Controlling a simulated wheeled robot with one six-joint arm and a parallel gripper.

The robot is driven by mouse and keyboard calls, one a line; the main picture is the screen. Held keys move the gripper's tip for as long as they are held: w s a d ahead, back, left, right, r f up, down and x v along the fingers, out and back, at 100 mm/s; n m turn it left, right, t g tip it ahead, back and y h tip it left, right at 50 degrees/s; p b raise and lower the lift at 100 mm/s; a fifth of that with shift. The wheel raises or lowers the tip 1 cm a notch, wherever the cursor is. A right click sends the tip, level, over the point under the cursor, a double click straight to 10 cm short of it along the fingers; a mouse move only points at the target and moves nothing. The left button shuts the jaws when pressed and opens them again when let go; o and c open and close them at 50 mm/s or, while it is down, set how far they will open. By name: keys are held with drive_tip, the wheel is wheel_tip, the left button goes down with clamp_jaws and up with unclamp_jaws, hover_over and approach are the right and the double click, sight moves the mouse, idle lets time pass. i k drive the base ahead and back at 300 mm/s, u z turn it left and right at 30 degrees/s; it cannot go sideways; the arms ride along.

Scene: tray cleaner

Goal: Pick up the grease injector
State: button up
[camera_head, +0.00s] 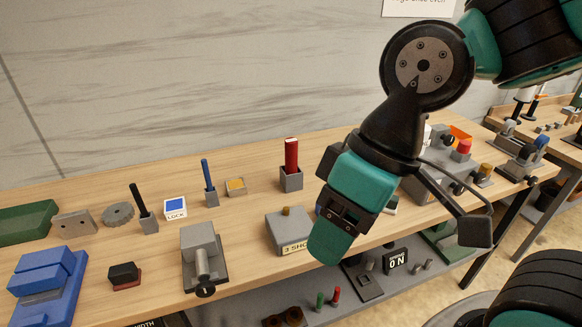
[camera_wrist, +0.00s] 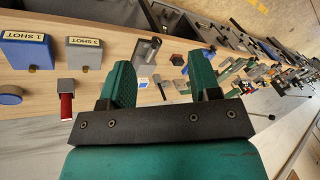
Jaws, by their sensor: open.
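I cannot tell for certain which item is the grease injector. A red-handled tool (camera_head: 291,154) stands upright in a grey holder (camera_head: 291,181) at the back of the bench; it also shows in the wrist view (camera_wrist: 66,106). A blue-handled tool (camera_head: 207,172) and a black-handled tool (camera_head: 139,198) stand in similar holders farther left. My gripper (camera_head: 333,236) is above the bench, in front and to the right of the red-handled tool. In the wrist view its two teal fingers (camera_wrist: 160,64) are apart, with nothing between them.
A grey "3 SHOT" box (camera_head: 287,232) is just left of my gripper. A blue "1 SHOT" box (camera_wrist: 25,56) is beside it in the wrist view. A grey fixture (camera_head: 199,250) and a blue block (camera_head: 47,283) are farther left. Bare wood (camera_head: 245,217) shows between items.

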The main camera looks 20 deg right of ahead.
sight(291, 144)
drive_tip(key=z, duration=1.3)
drive_tip(key=i, duration=0.4)
drive_tip(key=u, duration=1.85)
